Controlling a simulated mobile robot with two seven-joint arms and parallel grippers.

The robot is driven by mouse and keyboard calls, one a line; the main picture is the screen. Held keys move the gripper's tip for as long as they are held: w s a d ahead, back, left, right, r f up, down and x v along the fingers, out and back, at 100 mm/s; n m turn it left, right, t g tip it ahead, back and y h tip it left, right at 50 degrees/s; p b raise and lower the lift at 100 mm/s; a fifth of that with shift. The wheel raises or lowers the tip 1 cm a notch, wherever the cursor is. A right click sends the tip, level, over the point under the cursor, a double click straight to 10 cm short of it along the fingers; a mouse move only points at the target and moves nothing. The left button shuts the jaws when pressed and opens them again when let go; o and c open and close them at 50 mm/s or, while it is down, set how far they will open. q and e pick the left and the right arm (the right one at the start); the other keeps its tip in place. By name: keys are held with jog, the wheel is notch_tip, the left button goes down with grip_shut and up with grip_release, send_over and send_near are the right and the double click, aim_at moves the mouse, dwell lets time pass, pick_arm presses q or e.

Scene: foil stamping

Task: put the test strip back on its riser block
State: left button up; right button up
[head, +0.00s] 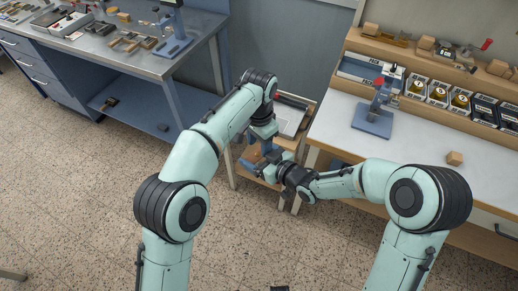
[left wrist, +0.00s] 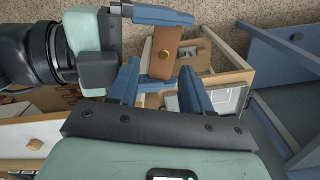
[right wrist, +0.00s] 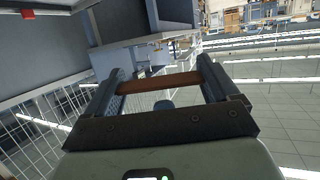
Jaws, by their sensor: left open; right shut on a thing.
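The test strip is a brown strip (left wrist: 165,52) with a round gold mark. My right gripper (right wrist: 157,84) is shut on it; the strip spans its two fingers. In the left wrist view the right gripper's blue fingers are at the top, by the strip's far end. My left gripper (left wrist: 162,75) is open, its fingers on either side of the strip's near end in the picture; I cannot tell if they touch it. Both grippers meet at the middle of the head view. A small wooden block (head: 455,158), perhaps the riser block, stands bare on the white table.
The white table (head: 420,145) is at right, with a blue hand press (head: 375,118) and a shelf of boxes behind it. A low wooden unit with a grey tray (left wrist: 228,99) is beneath the grippers. A grey workbench (head: 130,62) stands at left.

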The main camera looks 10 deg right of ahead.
aim_at(259, 155)
pick_arm(q)
jog(key=shift+f, duration=1.95)
jog(key=shift+s, duration=0.1)
jog(key=c, duration=0.8)
pick_arm(e)
jog(key=o, duration=0.8)
